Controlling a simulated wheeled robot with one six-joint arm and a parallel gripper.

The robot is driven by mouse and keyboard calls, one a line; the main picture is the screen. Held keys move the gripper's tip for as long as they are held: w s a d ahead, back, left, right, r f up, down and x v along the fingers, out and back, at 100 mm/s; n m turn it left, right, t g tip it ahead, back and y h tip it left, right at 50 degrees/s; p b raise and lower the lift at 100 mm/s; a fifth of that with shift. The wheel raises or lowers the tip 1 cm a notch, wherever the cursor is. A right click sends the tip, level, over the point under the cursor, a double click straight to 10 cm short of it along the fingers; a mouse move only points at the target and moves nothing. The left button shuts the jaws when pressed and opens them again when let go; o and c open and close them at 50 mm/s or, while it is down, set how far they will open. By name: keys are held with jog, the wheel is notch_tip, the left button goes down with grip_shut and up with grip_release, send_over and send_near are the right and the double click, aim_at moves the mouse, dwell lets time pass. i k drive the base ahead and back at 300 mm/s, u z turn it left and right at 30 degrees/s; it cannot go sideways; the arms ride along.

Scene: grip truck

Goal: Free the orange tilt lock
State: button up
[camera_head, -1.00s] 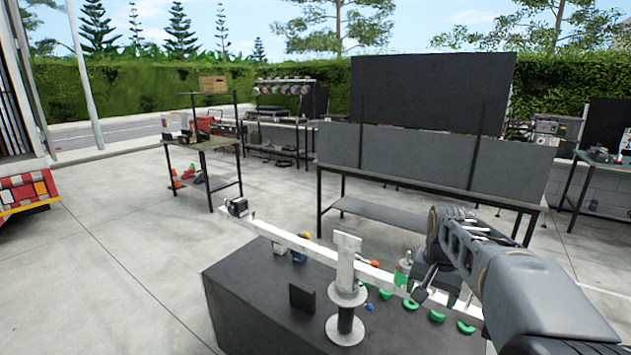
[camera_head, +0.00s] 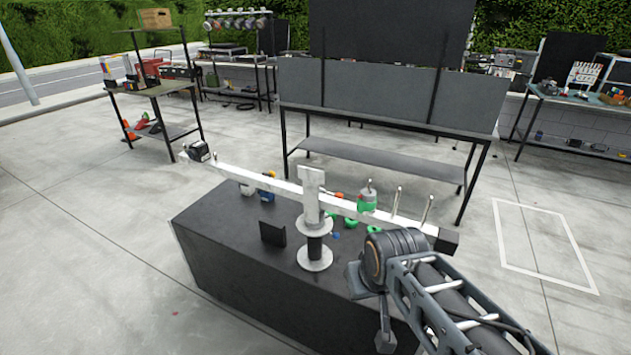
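A white beam (camera_head: 265,188), like a small camera crane, lies across a white post (camera_head: 312,215) on a black box (camera_head: 240,255). A small orange knob (camera_head: 338,196) shows at the beam just right of the post. A yellow-orange piece on a blue part (camera_head: 267,182) shows behind the beam, left of the post. I cannot tell for certain which is the tilt lock. My gripper (camera_head: 372,308) hangs at the box's front right, apart from both orange pieces. My arm hides part of it, and its opening is unclear.
A black camera-like head (camera_head: 198,151) is on the beam's left end and a dark block (camera_head: 446,241) on its right end. Upright pins and a green bottle-like item (camera_head: 367,197) stand near the beam. A long table (camera_head: 380,165) is behind. Concrete floor is clear at left.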

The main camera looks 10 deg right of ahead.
aim_at(339, 195)
jog(key=u, duration=3.5)
jog(key=k, duration=2.8)
jog(key=z, duration=1.65)
jog(key=i, duration=0.75)
jog(key=z, duration=0.05)
